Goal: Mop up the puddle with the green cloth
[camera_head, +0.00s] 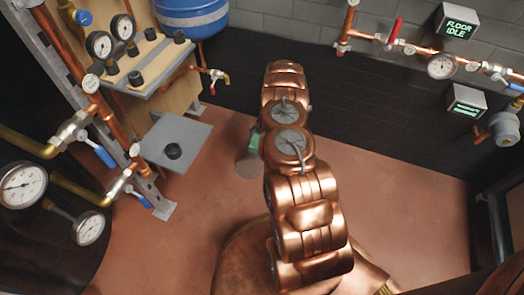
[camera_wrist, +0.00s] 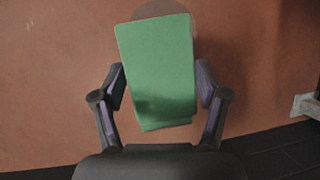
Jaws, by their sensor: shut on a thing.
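My gripper (camera_wrist: 160,95) is shut on the green cloth (camera_wrist: 157,60), which shows as a green block between its two fingers in the wrist view. In the head view only a small green piece of the cloth (camera_head: 254,143) shows beside my copper arm, which hides most of it and the gripper. The puddle is a greyish round patch (camera_head: 247,166) on the floor, partly hidden by my arm. In the wrist view a darker rounded edge of it (camera_wrist: 158,8) shows just beyond the cloth. I cannot tell whether the cloth touches the floor.
A grey low shelf (camera_head: 190,135) with a black knob stands left of the puddle. A display (camera_head: 457,22) on the back wall reads "FLOOR IDLE". The reddish floor (camera_head: 400,215) is clear to the right.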

